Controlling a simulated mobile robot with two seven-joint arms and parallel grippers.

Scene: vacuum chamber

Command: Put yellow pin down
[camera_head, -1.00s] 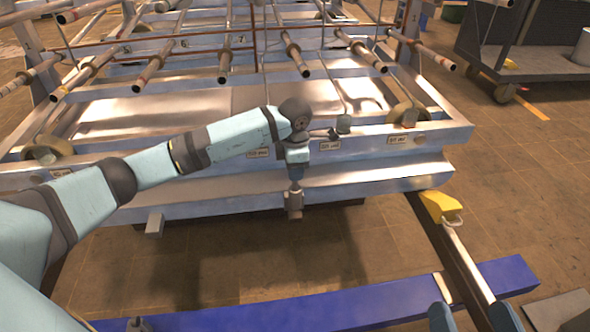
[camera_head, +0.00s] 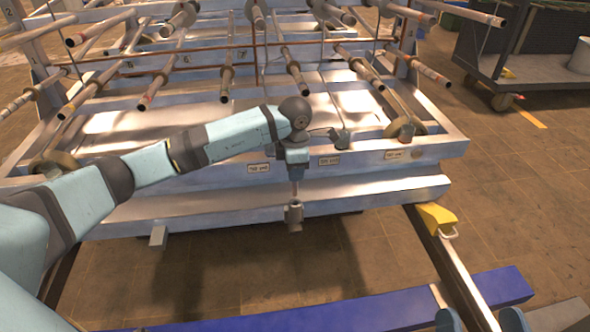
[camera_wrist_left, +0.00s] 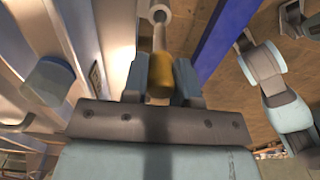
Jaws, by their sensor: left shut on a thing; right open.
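My left gripper (camera_head: 294,160) is shut on the yellow pin in front of the metal frame. In the left wrist view the pin's gold-yellow end (camera_wrist_left: 160,76) lies between the two fingers (camera_wrist_left: 160,82). Its thin shaft runs from there to a pale grey cylindrical fitting (camera_wrist_left: 155,10). In the head view a short length of the shaft (camera_head: 294,188) shows below the fingers, above a grey metal fitting (camera_head: 294,214). I cannot tell whether the shaft is inside that fitting. My right gripper (camera_head: 480,320) is open at the bottom edge, its fingers partly cut off.
The frame's front beam (camera_head: 225,176) carries small white labels (camera_head: 329,162). Above it are several tubes (camera_head: 227,80). A yellow block (camera_head: 436,216) sits on a rail at right. A blue beam (camera_head: 340,308) crosses the floor. A cart (camera_head: 530,70) stands back right.

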